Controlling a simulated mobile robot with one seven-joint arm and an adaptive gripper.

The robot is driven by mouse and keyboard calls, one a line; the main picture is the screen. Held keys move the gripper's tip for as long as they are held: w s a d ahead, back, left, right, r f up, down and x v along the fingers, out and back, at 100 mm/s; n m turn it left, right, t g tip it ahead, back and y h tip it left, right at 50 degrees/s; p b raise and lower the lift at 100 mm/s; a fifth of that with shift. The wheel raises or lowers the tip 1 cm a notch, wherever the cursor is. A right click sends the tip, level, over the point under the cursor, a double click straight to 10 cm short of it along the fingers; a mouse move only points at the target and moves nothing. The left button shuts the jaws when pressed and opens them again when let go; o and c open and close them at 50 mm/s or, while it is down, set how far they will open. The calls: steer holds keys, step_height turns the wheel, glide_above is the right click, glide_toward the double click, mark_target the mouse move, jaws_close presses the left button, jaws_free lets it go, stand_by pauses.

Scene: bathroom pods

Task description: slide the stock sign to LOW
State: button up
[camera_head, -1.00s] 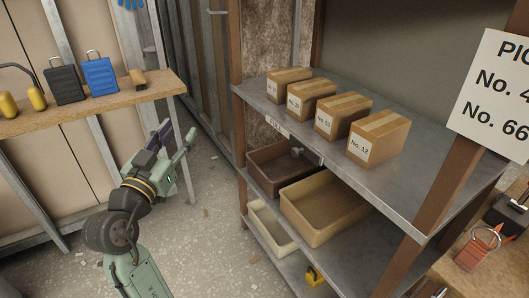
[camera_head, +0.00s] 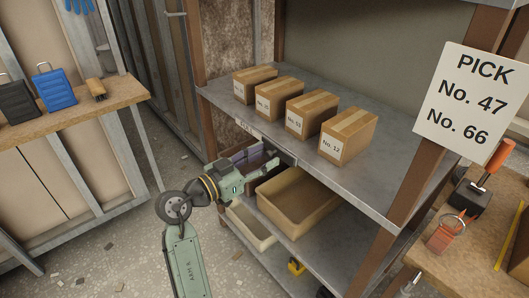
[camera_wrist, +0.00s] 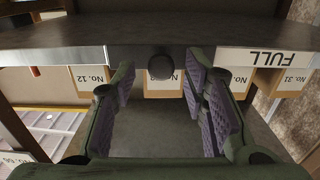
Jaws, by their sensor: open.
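The stock sign is on the front edge of the grey shelf. Its dark sliding plate has a round dark knob (camera_wrist: 160,66), seen in the wrist view. The word FULL (camera_wrist: 280,58) shows upside down on a white strip to the right of the plate; this label also shows in the head view (camera_head: 247,128). The pale strip left of the plate shows no readable word. My gripper (camera_head: 266,158) is open at the shelf edge. In the wrist view its fingers (camera_wrist: 160,78) stand either side of the knob, with gaps showing; contact is not visible.
Several numbered cartons (camera_head: 347,135) stand on the shelf above. A tan bin (camera_head: 300,205) and a pale bin (camera_head: 250,226) sit below. A PICK board (camera_head: 474,100) hangs at the right. A wooden bench (camera_head: 75,108) stands at the left, with open floor before it.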

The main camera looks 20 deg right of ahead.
steer(key=shift+w+d, duration=0.2)
steer(key=shift+d, duration=0.3)
jaws_close()
stand_by(0.6)
